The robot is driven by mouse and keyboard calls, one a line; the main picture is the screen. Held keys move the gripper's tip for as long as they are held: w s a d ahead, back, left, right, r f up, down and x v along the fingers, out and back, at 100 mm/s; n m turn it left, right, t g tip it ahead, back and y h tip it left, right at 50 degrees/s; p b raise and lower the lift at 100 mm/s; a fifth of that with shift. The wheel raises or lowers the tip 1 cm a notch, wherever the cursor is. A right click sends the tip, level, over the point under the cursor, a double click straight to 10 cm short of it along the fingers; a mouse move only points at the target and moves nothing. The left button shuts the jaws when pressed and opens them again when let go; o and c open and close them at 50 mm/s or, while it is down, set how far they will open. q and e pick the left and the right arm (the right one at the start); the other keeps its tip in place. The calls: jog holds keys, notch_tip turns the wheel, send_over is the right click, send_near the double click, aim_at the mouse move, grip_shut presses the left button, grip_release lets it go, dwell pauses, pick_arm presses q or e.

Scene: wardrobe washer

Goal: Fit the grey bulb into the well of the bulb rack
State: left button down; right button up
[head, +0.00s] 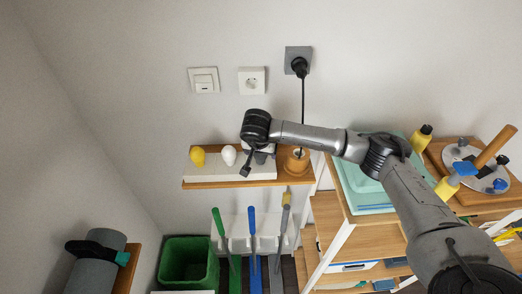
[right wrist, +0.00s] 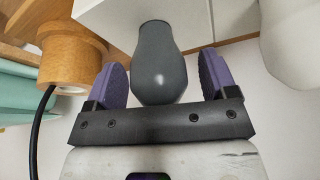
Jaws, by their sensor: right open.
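The grey bulb (right wrist: 160,70) shows in the right wrist view with its narrow neck against the white bulb rack (right wrist: 105,25). How deep the neck sits in a well cannot be told. My right gripper (right wrist: 160,85) is open, with one purple finger pad on each side of the bulb and gaps visible. In the head view the bulb rack (head: 235,172) stands on a wooden shelf and holds a yellow bulb (head: 198,156) and a white bulb (head: 229,155). My right gripper (head: 258,160) is over the rack's right end and mostly hides the grey bulb. My left gripper is out of view.
A wooden lamp socket (head: 297,161) with a black cord stands right of the rack; it also shows in the right wrist view (right wrist: 72,55). Brushes with green and blue handles hang below the shelf (head: 225,184). A teal basin (head: 350,185) stands farther right.

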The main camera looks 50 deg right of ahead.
jog(key=b+v, duration=0.2)
jog(key=v, duration=1.1)
jog(key=shift+a+r, duration=0.2)
jog(key=shift+r, duration=0.1)
jog(key=shift+s, duration=0.1)
